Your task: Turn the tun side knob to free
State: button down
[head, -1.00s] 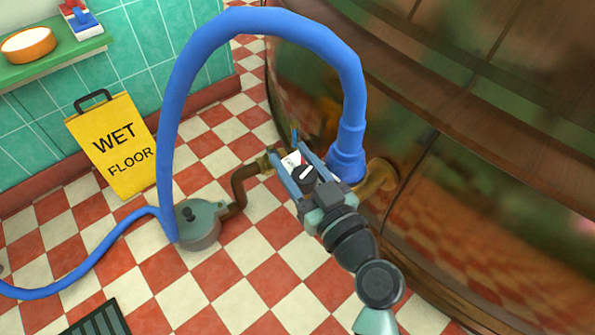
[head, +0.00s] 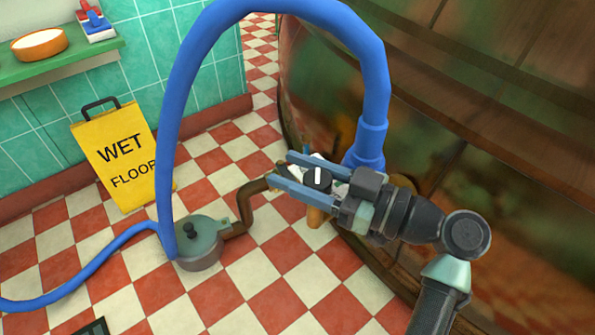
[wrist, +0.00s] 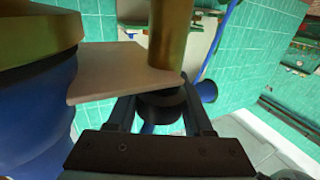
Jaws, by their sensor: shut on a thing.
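The tun side knob (head: 317,178) is round and black with a white pointer line, which stands about upright in the head view. My gripper (head: 282,169) comes in from the right, with one blue-grey finger on each side of the knob, shut on it. In the wrist view the dark knob (wrist: 163,107) shows between the fingers, below a brass pipe (wrist: 170,40) and a pale plate (wrist: 112,78). The fingers and gripper body hide most of the plate in the head view, so its markings cannot be read. The copper tun (head: 470,190) stands behind on the right.
A thick blue hose (head: 270,8) arches over the spot and ends beside my gripper. A grey pump (head: 199,243) with a brown pipe (head: 247,208) stands on the checkered floor at left. A yellow wet floor sign (head: 117,155) leans by the tiled wall.

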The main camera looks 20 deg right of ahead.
dwell(0.4)
jog(key=shift+c, duration=1.5)
grip_release()
jog(key=p+v, duration=0.5)
jog(key=v, duration=0.8)
